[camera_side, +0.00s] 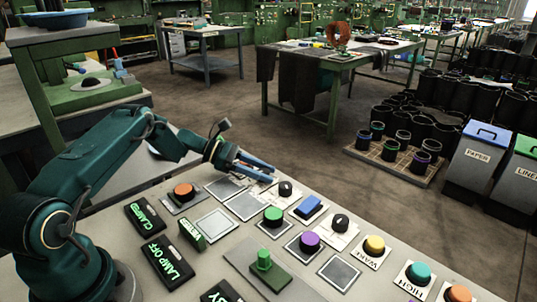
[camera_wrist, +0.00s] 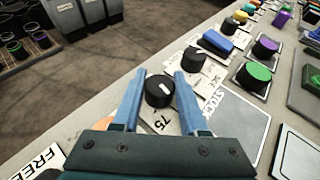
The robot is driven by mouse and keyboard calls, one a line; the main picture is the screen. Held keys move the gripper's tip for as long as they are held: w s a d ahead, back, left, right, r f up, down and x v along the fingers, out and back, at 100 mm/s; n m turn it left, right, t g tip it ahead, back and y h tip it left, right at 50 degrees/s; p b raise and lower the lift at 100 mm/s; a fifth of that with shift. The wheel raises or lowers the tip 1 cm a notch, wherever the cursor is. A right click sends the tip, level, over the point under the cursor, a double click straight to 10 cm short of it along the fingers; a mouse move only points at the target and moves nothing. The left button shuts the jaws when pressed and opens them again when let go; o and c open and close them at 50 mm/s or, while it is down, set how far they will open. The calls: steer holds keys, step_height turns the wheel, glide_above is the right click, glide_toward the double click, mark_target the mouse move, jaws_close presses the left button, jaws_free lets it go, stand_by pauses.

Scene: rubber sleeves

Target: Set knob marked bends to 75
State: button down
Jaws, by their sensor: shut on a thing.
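A black round knob (camera_wrist: 159,92) with a white mark on top stands on a pale card in the wrist view. The number 75 shows on the card just below it. My gripper (camera_wrist: 158,74) has its two blue fingers on either side of this knob, shut on it. In the side view my gripper (camera_side: 265,168) is low over the panel's far edge and hides that knob. A second black knob (camera_side: 285,188) is beside it on its own card, also in the wrist view (camera_wrist: 193,59). I cannot read the word "bends" anywhere.
The panel (camera_side: 215,258) is crowded: a blue rocker (camera_side: 308,206), green button (camera_side: 273,215), purple button (camera_side: 309,241), another black knob (camera_side: 340,222) and an orange button (camera_side: 184,191). Lettering like STOCK (camera_wrist: 213,105) lies by the right finger. Beyond the panel edge is open floor.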

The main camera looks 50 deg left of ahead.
mark_target(263, 171)
steer(key=shift+r+m, duration=0.15)
steer(key=shift+m, duration=0.15)
steer(key=shift+c, duration=2.2)
jaws_free()
steer(key=shift+r, duration=0.55)
step_height(263, 171, up, 3)
steer(key=d+r+v, duration=0.1)
steer(key=r+v, duration=0.1)
steer(key=v, duration=1.1)
steer(key=shift+a, duration=0.2)
